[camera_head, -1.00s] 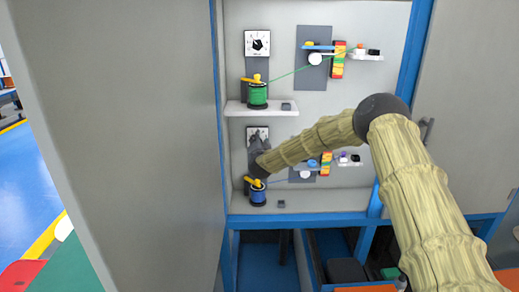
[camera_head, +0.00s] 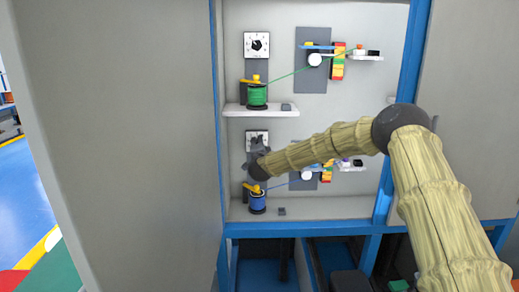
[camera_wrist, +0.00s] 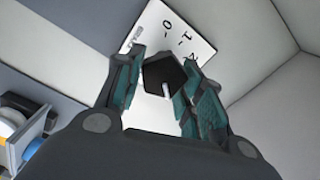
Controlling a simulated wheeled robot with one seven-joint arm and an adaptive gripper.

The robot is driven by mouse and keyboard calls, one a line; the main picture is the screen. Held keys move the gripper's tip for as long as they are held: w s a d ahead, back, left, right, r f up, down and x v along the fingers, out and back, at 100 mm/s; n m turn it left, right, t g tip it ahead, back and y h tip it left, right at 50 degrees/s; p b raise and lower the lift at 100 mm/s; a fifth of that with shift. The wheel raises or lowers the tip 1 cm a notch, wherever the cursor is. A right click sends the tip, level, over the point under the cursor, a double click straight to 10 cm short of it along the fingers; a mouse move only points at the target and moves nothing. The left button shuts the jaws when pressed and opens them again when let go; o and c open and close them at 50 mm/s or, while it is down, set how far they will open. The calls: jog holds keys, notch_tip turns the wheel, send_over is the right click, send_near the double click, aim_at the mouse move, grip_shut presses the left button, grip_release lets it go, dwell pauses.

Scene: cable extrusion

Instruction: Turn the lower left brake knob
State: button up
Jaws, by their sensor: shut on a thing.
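The lower left brake knob (camera_wrist: 166,78) is a dark, faceted knob with a pale mark, on a white dial plate (camera_wrist: 172,32) with black figures. In the head view the lower dial plate (camera_head: 257,135) is mostly covered by my gripper (camera_head: 258,147). In the wrist view my gripper (camera_wrist: 160,85) has its two teal-padded fingers on either side of the knob, shut on it. Below it in the head view is the blue spool (camera_head: 257,203) with a yellow arm (camera_head: 254,187) above it.
A grey panel (camera_head: 145,140) borders the left side. Coloured blocks (camera_head: 327,173) and a white pulley (camera_head: 306,174) stand right of the lower spool, partly behind my arm.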

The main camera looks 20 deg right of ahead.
jog(key=shift+d, duration=0.1)
jog(key=o, duration=0.8)
jog(key=shift+d, duration=0.1)
jog(key=shift+a, duration=0.2)
jog(key=shift+s, duration=0.25)
jog(key=v, duration=1.1)
jog(key=shift+s, duration=0.25)
